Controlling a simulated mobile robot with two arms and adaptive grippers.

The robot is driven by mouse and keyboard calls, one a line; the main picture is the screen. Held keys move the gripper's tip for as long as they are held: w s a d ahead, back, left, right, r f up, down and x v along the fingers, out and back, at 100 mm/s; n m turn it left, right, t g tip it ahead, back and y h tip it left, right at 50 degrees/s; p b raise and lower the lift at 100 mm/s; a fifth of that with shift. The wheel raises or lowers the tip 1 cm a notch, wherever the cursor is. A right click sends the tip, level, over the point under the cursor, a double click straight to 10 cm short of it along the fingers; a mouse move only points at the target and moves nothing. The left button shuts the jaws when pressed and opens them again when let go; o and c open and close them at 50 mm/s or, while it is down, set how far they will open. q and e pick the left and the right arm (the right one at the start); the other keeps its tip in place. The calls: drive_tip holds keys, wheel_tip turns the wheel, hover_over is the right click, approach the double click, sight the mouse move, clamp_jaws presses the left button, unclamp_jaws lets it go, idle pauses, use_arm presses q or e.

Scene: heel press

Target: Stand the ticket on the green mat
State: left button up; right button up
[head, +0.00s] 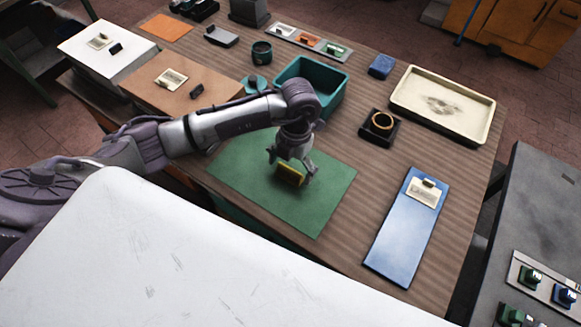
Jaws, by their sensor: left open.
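The green mat (318,205) lies flat near the front of the wooden table. A small yellow piece, likely the ticket (289,174), is over the middle of the mat and looks upright on its long edge. My left gripper (291,169) points down around it, with one finger at each end. The jaws are open. Whether the ticket's lower edge touches the mat is hard to tell at this size. The gripper hides part of its top. My right gripper is not in view.
A teal bin (312,71) stands just behind the mat, beneath my arm's far side. A blue board (402,240) with a pale card lies to the right. Bare tabletop separates mat and board.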

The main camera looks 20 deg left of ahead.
use_arm(q)
wheel_tip(320, 180, up, 11)
drive_tip(key=w+b, duration=0.1)
drive_tip(key=b, duration=0.2)
drive_tip(key=shift+w+r, duration=0.2)
drive_tip(key=shift+w, duration=0.2)
drive_tip(key=shift+d, duration=0.1)
